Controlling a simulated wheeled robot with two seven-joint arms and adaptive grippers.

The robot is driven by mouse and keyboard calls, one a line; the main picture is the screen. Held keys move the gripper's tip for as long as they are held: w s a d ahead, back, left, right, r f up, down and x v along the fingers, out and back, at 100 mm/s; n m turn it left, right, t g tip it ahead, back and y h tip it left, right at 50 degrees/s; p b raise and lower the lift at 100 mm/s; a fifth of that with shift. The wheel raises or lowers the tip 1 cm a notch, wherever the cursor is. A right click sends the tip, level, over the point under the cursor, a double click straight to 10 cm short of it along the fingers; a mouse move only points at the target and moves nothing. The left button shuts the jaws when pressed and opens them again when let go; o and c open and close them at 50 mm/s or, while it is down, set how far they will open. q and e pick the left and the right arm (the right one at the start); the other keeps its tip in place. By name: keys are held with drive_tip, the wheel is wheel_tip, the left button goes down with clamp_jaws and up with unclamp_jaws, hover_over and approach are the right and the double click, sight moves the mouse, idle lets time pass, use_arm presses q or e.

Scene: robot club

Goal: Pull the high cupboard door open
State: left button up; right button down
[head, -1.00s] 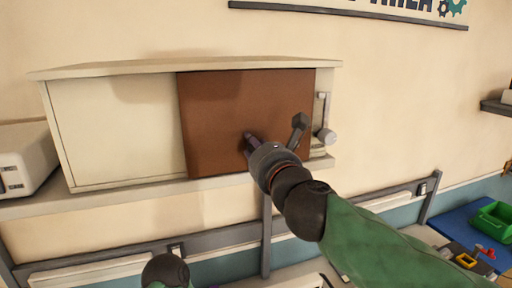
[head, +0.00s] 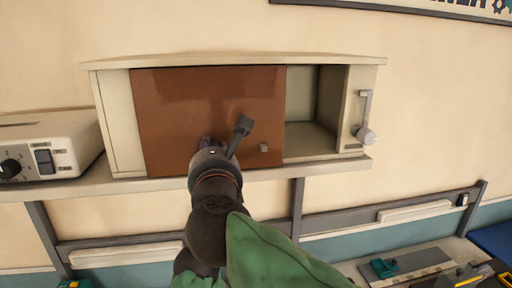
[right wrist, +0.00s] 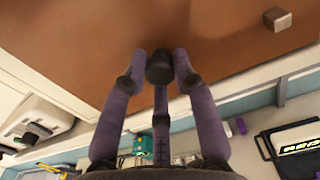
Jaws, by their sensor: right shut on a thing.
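The high cupboard (head: 120,120) is a cream box on a wall shelf. Its brown door (head: 210,95) covers the left and middle of the front, and the right part is open and looks empty inside (head: 308,138). My right gripper (head: 207,142) is at the door's lower middle. A small square grey knob (head: 263,148) on the door is to the right of the gripper. My left gripper is not in view.
A white device with a dial (head: 50,145) stands on the shelf (head: 75,187) left of the cupboard. A grey lever handle (head: 365,120) is on the cupboard's right front panel. Below are a wall rail (head: 340,222) and a worktop with tools.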

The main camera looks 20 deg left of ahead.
sight(168, 144)
drive_tip(key=s+a, duration=0.1)
drive_tip(key=a, duration=0.1)
drive_tip(key=s+a, duration=0.2)
drive_tip(key=a, duration=0.1)
drive_tip(key=s+a+r, duration=0.1)
drive_tip(key=s+a, duration=0.1)
drive_tip(key=shift+s+a+p, duration=0.15)
drive_tip(key=shift+a+p, duration=0.1)
drive_tip(key=shift+p, duration=0.15)
drive_tip(key=shift+r, duration=0.1)
drive_tip(key=c, duration=1.1)
unclamp_jaws()
drive_tip(key=shift+o, duration=0.6)
drive_tip(key=shift+f, duration=0.25)
drive_tip(key=shift+s+d+f, duration=0.1)
drive_tip(key=shift+s+d, duration=0.15)
drive_tip(key=shift+s, duration=0.25)
drive_tip(key=v, duration=1.1)
